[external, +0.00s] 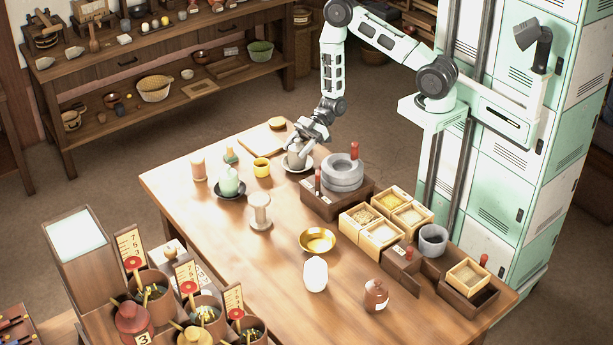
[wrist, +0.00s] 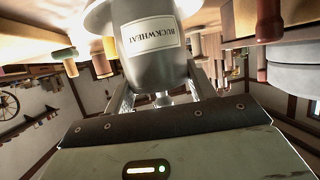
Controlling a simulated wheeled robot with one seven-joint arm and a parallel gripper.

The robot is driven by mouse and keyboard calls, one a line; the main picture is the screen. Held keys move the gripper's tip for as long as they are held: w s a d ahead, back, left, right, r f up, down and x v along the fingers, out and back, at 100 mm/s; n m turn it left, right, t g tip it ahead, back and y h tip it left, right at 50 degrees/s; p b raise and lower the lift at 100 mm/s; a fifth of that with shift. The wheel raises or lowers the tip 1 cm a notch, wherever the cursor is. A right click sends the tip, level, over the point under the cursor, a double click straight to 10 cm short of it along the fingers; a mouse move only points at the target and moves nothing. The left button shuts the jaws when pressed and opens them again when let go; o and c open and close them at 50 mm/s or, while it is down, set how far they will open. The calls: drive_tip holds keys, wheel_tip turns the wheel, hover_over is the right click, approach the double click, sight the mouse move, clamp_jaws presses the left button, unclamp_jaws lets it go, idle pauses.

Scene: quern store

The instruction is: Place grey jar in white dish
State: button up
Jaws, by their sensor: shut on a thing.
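The grey jar (external: 296,160) is at the far side of the table, and its label reads "BUCKWHEAT" in the wrist view (wrist: 150,75). My gripper (external: 305,147) comes down from above and is shut on the jar, with its fingers on both sides of it in the wrist view (wrist: 158,98). The white dish (external: 309,168) is directly under the jar, and its pale rim also shows at the top of the wrist view (wrist: 97,20). The jar's base appears to be in the dish; whether it touches is hard to tell.
A grey quern (external: 343,174) in a wooden tray stands close at the right. A yellow cup (external: 262,167) and a green jar (external: 229,181) on a dark saucer are at the left. A white spool-shaped thing (external: 260,212) and a brass bowl (external: 317,240) stand nearer. Table between them is clear.

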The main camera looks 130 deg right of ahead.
drive_tip(key=shift+f, duration=0.15)
drive_tip(key=o, duration=1.6)
drive_tip(key=shift+s+r, duration=0.1)
drive_tip(key=shift+r, duration=0.1)
drive_tip(key=b+v, duration=0.1)
drive_tip(key=v, duration=1.1)
